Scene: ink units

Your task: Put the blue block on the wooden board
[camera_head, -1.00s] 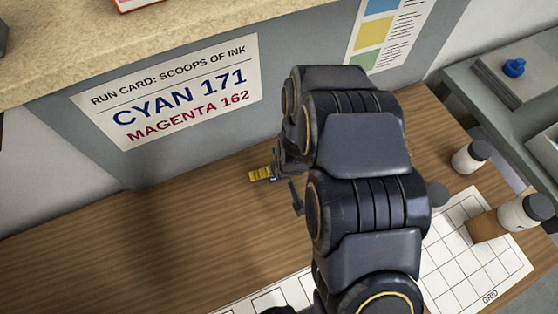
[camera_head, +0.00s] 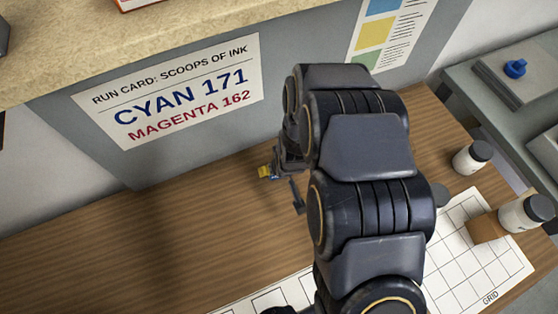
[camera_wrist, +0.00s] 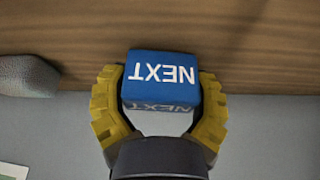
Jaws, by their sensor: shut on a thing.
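The blue block (camera_wrist: 161,82) has white lettering, upside down in the wrist view. My gripper (camera_wrist: 160,100) is shut on it, with a yellow finger on each side. In the head view, a yellow fingertip of my gripper (camera_head: 265,171) shows left of my arm, in front of the grey panel. The block is mostly hidden there. A brown wood-grain surface (camera_head: 130,240) spreads under my arm and shows at the top of the wrist view (camera_wrist: 250,35). I cannot tell whether this is the wooden board or whether the gripper touches it.
A white grid sheet (camera_head: 465,255) lies at the right. A tan block (camera_head: 485,226) and two white bottles with grey caps (camera_head: 468,160) (camera_head: 520,214) stand near it. A grey panel with a run card (camera_head: 175,90) rises behind. The wood at left is clear.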

